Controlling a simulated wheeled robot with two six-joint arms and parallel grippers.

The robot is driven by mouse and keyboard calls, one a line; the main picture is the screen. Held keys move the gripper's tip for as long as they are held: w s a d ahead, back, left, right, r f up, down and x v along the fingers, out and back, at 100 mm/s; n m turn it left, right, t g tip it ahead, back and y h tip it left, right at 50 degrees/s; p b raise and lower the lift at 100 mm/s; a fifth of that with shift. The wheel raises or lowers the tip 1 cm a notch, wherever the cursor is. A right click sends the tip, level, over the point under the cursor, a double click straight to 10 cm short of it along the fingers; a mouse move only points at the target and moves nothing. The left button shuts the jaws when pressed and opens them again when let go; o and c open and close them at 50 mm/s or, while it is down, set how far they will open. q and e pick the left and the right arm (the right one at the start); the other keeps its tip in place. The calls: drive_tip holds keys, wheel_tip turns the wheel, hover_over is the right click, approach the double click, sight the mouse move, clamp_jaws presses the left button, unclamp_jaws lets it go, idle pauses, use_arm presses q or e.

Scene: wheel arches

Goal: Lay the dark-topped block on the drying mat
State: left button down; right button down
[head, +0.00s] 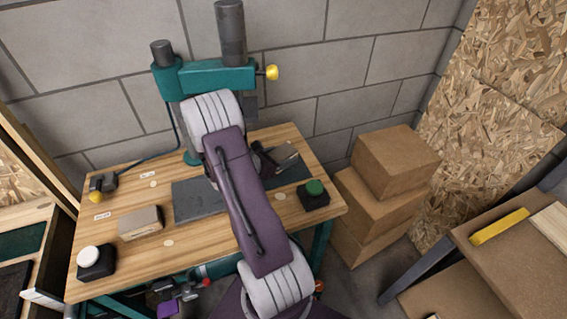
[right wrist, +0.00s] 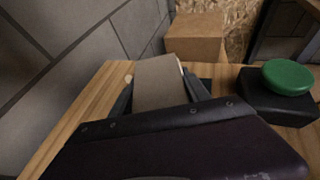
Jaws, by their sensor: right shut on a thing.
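My right gripper (head: 272,160) is over the back right of the workbench, partly hidden by my own arm. In the right wrist view its fingers (right wrist: 163,91) are shut on a block (right wrist: 160,80) with a plain grey-brown face. Whether another side of this block is dark cannot be told. A second, tan block (head: 140,222) lies on the left of the bench, with a brown top. A flat dark grey slab (head: 197,203) lies mid-bench, partly under my arm. I cannot tell whether it is the drying mat. My left gripper is not in view.
A black box with a green button (head: 314,188) stands close right of the gripper. One with a white button (head: 88,256) is at front left. A teal press (head: 210,75) rises behind. Cardboard boxes (head: 395,165) stand right. Dark panels (head: 20,241) lie far left.

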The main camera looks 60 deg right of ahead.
wheel_tip(320, 180, down, 3)
drive_tip(key=shift+f, duration=0.1)
drive_tip(key=shift+w+f, duration=0.1)
drive_tip(key=shift+f, duration=0.05)
drive_tip(key=shift+f+b, duration=0.2)
drive_tip(key=shift+b, duration=0.2)
drive_tip(key=c, duration=0.5)
unclamp_jaws()
drive_tip(key=shift+r, duration=0.1)
drive_tip(key=shift+r+p, duration=0.3)
drive_tip(key=shift+p, duration=0.1)
drive_tip(key=v, duration=1.2)
drive_tip(key=shift+f, duration=0.1)
